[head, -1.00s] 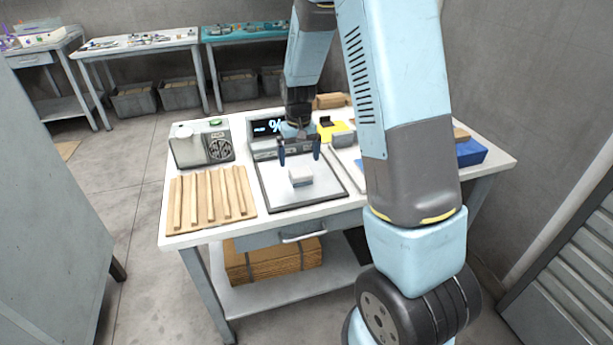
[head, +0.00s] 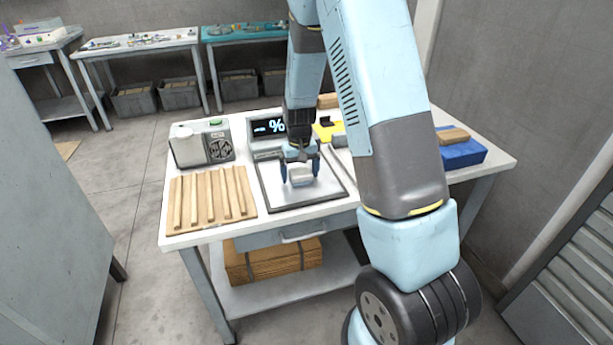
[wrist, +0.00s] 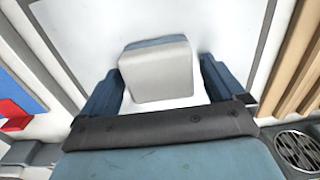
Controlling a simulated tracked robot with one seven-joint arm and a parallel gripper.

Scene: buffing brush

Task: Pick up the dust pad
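The dust pad, a small pale block (head: 301,177) with a blue-grey layer on one side, rests on the white plate (head: 272,193) of the grey instrument with a lit "%" display. In the wrist view the pad (wrist: 160,75) stands between my fingers. My gripper (head: 300,169) is lowered over it, open, with one blue finger at either side. Narrow gaps show between the pad and both fingers in the wrist view. The gripper hides part of the pad's far side in the head view.
A slatted wooden rack (head: 211,201) lies left of the plate, with a grey device (head: 201,143) behind it. A blue block with a wooden piece on top (head: 462,153) is at the right. My arm hides the table's right middle.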

